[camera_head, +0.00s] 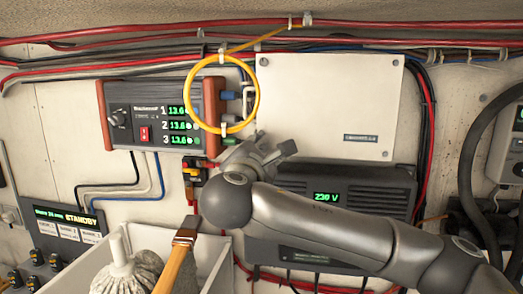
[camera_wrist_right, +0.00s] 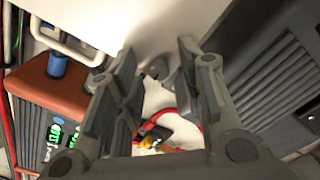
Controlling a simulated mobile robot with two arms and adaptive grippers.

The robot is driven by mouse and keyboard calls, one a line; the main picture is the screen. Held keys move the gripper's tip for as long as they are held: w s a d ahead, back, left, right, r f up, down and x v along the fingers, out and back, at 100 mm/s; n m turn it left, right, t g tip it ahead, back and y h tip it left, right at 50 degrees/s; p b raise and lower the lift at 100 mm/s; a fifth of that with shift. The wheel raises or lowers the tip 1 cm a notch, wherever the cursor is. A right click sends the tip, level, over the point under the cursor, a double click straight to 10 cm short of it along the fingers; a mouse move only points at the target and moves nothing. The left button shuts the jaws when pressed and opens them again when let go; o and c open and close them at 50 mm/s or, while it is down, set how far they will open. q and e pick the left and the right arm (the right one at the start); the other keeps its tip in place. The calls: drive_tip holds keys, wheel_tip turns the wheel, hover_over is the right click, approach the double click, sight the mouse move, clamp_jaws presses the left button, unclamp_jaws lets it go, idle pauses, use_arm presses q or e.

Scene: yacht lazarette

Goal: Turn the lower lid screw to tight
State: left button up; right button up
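The white lid panel (camera_head: 325,105) is on the wall in the head view, with small screws at its upper left (camera_head: 264,62), upper right (camera_head: 398,62) and lower right (camera_head: 386,153) corners. Its lower left corner is hidden behind my right gripper (camera_head: 272,146). In the right wrist view, my right gripper (camera_wrist_right: 158,52) is open, its two fingers apart. A small grey rounded piece (camera_wrist_right: 155,69), possibly the lower lid screw, shows between the fingers near the white lid's edge. I cannot tell whether the fingers touch it or how it is turned. My left gripper is not in view.
A wooden-sided panel with green digits (camera_head: 148,116) is left of the gripper, with a yellow cable loop (camera_head: 189,105) over its right end. The dark 230 V unit (camera_head: 350,190) is below the lid. A white bin (camera_head: 217,270) with a mop and wooden handle stands at the front.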

clamp_jaws()
drive_tip(key=shift+f+m+b, duration=0.15)
drive_tip(key=shift+m+b, duration=0.15)
drive_tip(key=shift+b, duration=0.25)
drive_tip(key=shift+m+b, duration=7.6)
drive_tip(key=shift+m, duration=1.1)
